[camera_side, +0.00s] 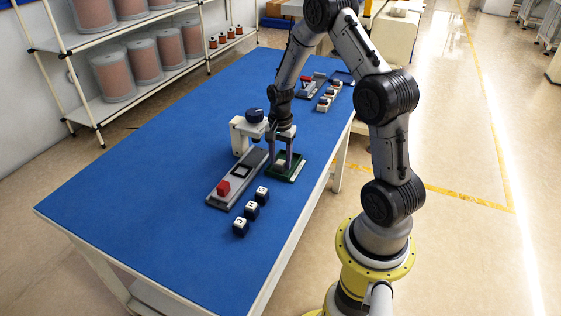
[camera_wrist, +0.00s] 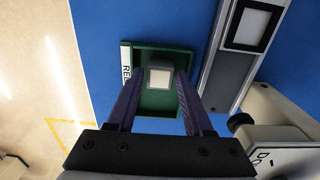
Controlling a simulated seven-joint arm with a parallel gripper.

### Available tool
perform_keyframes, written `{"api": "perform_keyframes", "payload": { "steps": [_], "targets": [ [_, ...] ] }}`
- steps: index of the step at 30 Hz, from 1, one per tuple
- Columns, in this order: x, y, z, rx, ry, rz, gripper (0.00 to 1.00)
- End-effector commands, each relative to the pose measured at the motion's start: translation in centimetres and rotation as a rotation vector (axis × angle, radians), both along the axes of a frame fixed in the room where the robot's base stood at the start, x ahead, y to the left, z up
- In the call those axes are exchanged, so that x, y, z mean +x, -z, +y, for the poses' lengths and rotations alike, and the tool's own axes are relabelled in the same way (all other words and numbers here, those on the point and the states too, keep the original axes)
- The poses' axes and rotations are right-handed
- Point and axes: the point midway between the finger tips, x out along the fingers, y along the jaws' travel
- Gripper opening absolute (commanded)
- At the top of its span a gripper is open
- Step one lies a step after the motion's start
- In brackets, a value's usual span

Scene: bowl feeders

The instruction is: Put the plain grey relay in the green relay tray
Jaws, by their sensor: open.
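The green relay tray (camera_side: 287,178) lies on the blue table, and it also shows in the wrist view (camera_wrist: 158,105) with a white label partly reading "REL". The plain grey relay (camera_wrist: 160,76), a pale block, is inside the tray's outline and looks to rest on its floor. The relay shows small and pale in the side view (camera_side: 281,163). My gripper (camera_wrist: 160,71) is open over the tray, with one purple finger on each side of the relay and gaps visible between. In the side view my gripper (camera_side: 281,165) points straight down.
A white stand (camera_side: 239,140) with a dark knob is close behind. Three lettered blocks (camera_side: 251,210) sit in front. The table's near left is clear.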

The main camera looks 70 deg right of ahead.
Motion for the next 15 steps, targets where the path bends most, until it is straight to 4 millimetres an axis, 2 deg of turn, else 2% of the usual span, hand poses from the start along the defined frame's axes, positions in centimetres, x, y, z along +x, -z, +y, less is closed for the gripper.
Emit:
{"api": "perform_keyframes", "payload": {
  "steps": [9,15],
  "targets": [
    [0.1,-6.4,-0.1,-0.004,0.000,-0.005,0.51],
    [0.0,-9.7,0.0,-0.002,0.000,-0.003,0.51]
  ]
}}
